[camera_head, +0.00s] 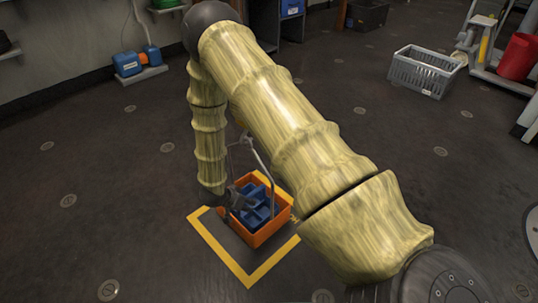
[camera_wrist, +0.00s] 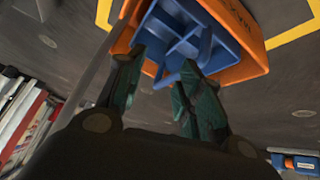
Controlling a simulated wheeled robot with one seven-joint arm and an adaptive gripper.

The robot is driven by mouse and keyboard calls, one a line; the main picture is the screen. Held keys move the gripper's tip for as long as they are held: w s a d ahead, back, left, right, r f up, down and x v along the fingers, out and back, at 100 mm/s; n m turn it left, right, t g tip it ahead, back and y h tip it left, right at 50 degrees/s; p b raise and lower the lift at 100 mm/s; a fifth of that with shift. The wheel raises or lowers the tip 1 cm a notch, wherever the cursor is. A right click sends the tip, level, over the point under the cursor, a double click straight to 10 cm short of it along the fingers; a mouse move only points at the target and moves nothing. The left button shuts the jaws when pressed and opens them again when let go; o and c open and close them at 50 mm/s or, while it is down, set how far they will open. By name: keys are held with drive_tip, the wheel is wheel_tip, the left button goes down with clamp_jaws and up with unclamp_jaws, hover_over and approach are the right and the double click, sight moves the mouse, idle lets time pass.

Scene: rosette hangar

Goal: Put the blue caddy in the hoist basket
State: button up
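The blue caddy (camera_head: 256,214) sits inside the orange hoist basket (camera_head: 268,234) on the floor, seemingly tilted. In the wrist view the caddy (camera_wrist: 172,38) shows its compartments within the orange walls of the basket (camera_wrist: 240,68). My gripper (camera_head: 240,197) is at the basket's left side, close to the caddy. In the wrist view my gripper (camera_wrist: 163,62) has its two dark green fingers spread apart, with blue caddy parts showing beyond and between the tips. Whether a finger touches the caddy is unclear. The caddy's underside is hidden.
Yellow floor markings (camera_head: 245,272) surround the basket, and its grey bail (camera_head: 260,158) rises above it. A grey crate (camera_head: 424,72) stands at the back right, near a red cylinder (camera_head: 517,57). A blue toolbox (camera_head: 127,64) is at the back left. The floor between is mostly clear.

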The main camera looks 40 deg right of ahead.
drive_tip(key=s+a+f+n+y, duration=0.1)
drive_tip(key=s+a+n, duration=0.3)
drive_tip(key=s, duration=0.7)
drive_tip(key=s+a+f+n+g+y, duration=0.1)
drive_tip(key=s+a+n+y, duration=0.2)
drive_tip(key=s, duration=0.8)
drive_tip(key=s+a+f+n+y, duration=0.1)
drive_tip(key=s+a+n, duration=0.4)
drive_tip(key=s, duration=0.6)
drive_tip(key=shift+a+f+n+y, duration=0.25)
drive_tip(key=shift+a+n+y, duration=0.15)
drive_tip(key=shift+a+y, duration=0.4)
drive_tip(key=shift+d, duration=0.15)
